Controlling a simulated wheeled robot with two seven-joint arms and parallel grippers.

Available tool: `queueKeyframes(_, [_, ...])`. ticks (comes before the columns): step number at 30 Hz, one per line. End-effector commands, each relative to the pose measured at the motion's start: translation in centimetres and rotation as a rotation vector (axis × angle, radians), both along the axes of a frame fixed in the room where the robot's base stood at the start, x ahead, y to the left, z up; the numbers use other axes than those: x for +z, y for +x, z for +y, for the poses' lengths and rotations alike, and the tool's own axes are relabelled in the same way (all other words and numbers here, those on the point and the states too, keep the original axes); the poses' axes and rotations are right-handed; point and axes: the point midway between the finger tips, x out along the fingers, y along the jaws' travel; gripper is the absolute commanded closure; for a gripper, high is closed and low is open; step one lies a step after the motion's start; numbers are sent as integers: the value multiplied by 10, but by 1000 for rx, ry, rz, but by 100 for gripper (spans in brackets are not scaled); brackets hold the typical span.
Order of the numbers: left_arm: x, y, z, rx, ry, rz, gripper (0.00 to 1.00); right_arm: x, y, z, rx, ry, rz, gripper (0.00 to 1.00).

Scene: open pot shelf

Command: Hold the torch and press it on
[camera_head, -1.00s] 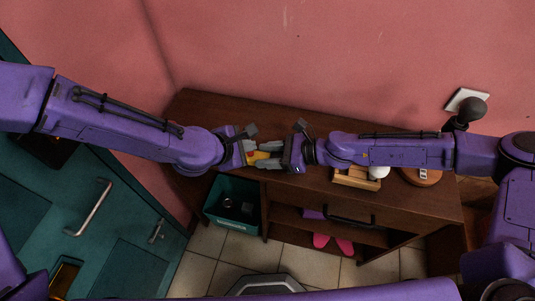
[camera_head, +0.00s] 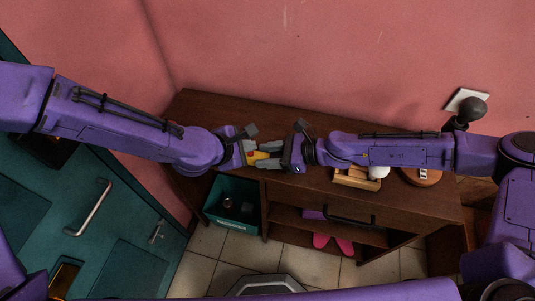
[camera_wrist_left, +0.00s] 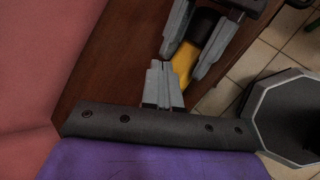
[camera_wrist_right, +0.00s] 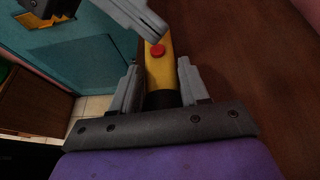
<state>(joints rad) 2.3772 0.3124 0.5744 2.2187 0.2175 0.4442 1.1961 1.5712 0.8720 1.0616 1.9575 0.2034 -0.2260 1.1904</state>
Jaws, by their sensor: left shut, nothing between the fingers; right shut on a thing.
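The torch (camera_head: 260,155) is yellow with a black end and lies between the fingers of my right gripper (camera_head: 269,157), above the cabinet top. In the right wrist view the torch (camera_wrist_right: 158,72) has a red button (camera_wrist_right: 157,50) facing the camera. The right fingers (camera_wrist_right: 160,88) are shut around its body. My left gripper (camera_head: 248,151) is shut and empty. In the right wrist view its fingertips (camera_wrist_right: 150,25) are close by the button, which stays visible. In the left wrist view the closed left fingers (camera_wrist_left: 161,82) point at the torch (camera_wrist_left: 188,62). I cannot tell whether they touch it.
The dark wooden cabinet (camera_head: 210,108) stands against the pink wall. A wooden box (camera_head: 352,178) and a round wooden item (camera_head: 421,176) sit on its right part.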

Motion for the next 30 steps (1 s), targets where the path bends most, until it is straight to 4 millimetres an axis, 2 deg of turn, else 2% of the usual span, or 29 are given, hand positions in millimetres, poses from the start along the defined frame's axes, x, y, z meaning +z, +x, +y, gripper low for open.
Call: queueKeyframes(30, [-11,1,0,0,0,0,100,-2,0,-1,-3,-2,2,94])
